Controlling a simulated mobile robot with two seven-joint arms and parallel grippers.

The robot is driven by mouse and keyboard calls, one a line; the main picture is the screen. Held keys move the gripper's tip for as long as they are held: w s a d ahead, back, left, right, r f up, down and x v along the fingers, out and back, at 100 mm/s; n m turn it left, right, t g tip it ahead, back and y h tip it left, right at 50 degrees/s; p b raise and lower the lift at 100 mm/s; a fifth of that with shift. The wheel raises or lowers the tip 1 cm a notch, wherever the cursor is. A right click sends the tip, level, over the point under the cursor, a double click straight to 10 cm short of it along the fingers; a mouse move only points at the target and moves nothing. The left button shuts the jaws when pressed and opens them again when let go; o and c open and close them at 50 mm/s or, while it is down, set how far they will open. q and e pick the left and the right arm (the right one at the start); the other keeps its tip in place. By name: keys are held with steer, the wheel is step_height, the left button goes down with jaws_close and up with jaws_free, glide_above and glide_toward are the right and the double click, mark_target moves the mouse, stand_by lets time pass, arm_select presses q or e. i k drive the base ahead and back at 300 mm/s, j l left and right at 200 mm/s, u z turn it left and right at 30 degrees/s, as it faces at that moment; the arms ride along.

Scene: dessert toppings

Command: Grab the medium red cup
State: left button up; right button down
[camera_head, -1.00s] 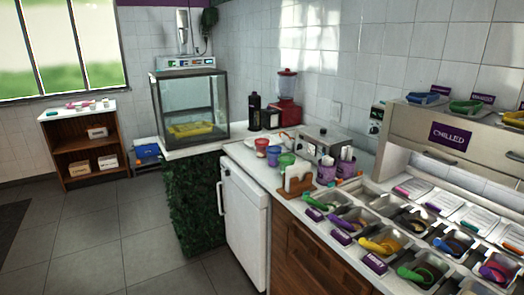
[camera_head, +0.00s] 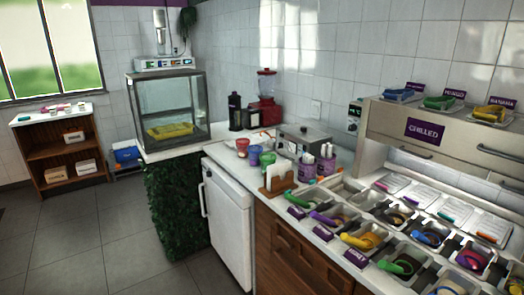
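A small red cup (camera_head: 242,147) stands on the white counter, left of a blue-purple cup (camera_head: 254,155) and a green cup (camera_head: 267,159). The three cups sit close together in a short row. The red one is at the far left end, and its exact size is hard to judge at this distance. Neither of my grippers is in view.
A brown napkin holder (camera_head: 278,182) stands in front of the cups. A metal appliance (camera_head: 302,141) and purple containers (camera_head: 306,168) are to their right. A red blender (camera_head: 266,98) is behind. Topping trays fill the right counter. Grey floor (camera_head: 110,245) is clear at left.

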mark_target(243, 148)
steer(key=i+j+z, duration=0.1)
steer(key=z, duration=0.25)
steer(key=i+j+z, duration=0.15)
steer(key=z, duration=0.15)
steer(key=i+j+z, duration=0.1)
steer(key=z, duration=0.25)
steer(key=i+j+z, duration=0.2)
steer(key=j, duration=0.25)
steer(key=j+z, duration=0.2)
steer(key=j, duration=0.3)
steer(key=i+j, duration=0.15)
steer(key=j, duration=0.5)
steer(key=i+j+z, duration=0.1)
steer(key=j, duration=0.55)
steer(key=i+j+z, duration=0.1)
steer(key=j, duration=0.55)
steer(key=i+j, duration=0.1)
steer(key=j, duration=0.55)
